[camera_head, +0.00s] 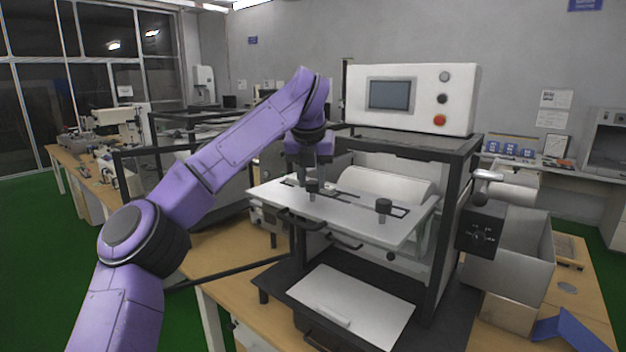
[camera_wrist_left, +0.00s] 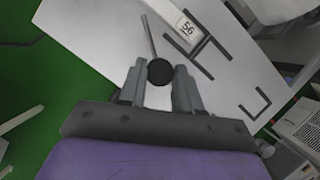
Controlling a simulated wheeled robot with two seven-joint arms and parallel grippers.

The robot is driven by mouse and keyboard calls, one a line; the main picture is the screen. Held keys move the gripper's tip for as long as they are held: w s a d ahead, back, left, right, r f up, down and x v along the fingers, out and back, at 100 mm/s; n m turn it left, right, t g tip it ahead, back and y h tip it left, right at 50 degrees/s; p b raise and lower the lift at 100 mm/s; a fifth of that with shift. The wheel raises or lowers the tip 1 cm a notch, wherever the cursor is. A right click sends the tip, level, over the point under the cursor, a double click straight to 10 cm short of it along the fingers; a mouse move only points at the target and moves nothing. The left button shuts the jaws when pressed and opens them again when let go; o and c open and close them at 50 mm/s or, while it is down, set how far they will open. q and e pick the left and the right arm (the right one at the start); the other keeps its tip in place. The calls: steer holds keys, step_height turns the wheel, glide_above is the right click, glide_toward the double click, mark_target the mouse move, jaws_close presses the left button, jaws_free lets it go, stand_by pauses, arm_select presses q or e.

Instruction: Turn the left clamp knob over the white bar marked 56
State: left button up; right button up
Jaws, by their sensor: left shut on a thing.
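The left clamp knob (camera_head: 312,186) is a small black cylinder on the white plate (camera_head: 345,213) of the machine. In the left wrist view the black knob (camera_wrist_left: 160,72) lies between the fingertips of my left gripper (camera_wrist_left: 158,76), which is shut on it. In the head view my left gripper (camera_head: 313,172) points down at the knob from above. A white label marked 56 (camera_wrist_left: 188,29) lies just beyond the knob, beside dark slots in the plate. A thin grey rod (camera_wrist_left: 149,36) runs from near the knob. My right gripper is not in view.
A second black knob (camera_head: 383,206) stands to the right on the same plate. A control box with a screen (camera_head: 389,94) and buttons sits on top of the black frame. A lower white plate (camera_head: 352,306) lies beneath. A grey open box (camera_head: 519,254) stands at the right.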

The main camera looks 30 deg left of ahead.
arm_select(q)
steer(key=m+h, duration=0.1)
steer(key=m, duration=0.2)
steer(key=shift+a+f+p, duration=0.15)
steer(key=shift+p, duration=0.2)
steer(key=m+h+p, duration=0.1)
steer(key=m, duration=0.1)
steer(key=shift+m+p, duration=0.3)
steer(key=m+h+p, duration=0.1)
steer(key=m+p, duration=0.2)
steer(key=m, duration=0.1)
steer(key=shift+a+h+p, duration=0.15)
steer(key=shift+h+p, duration=0.25)
steer(key=shift+f+m+p, duration=0.1)
steer(key=shift+m+p, duration=0.4)
steer(key=shift+m, duration=0.3)
steer(key=shift+h, duration=0.3)
steer(key=o, duration=1)
steer(key=shift+o, duration=0.2)
steer(key=shift+w, duration=0.25)
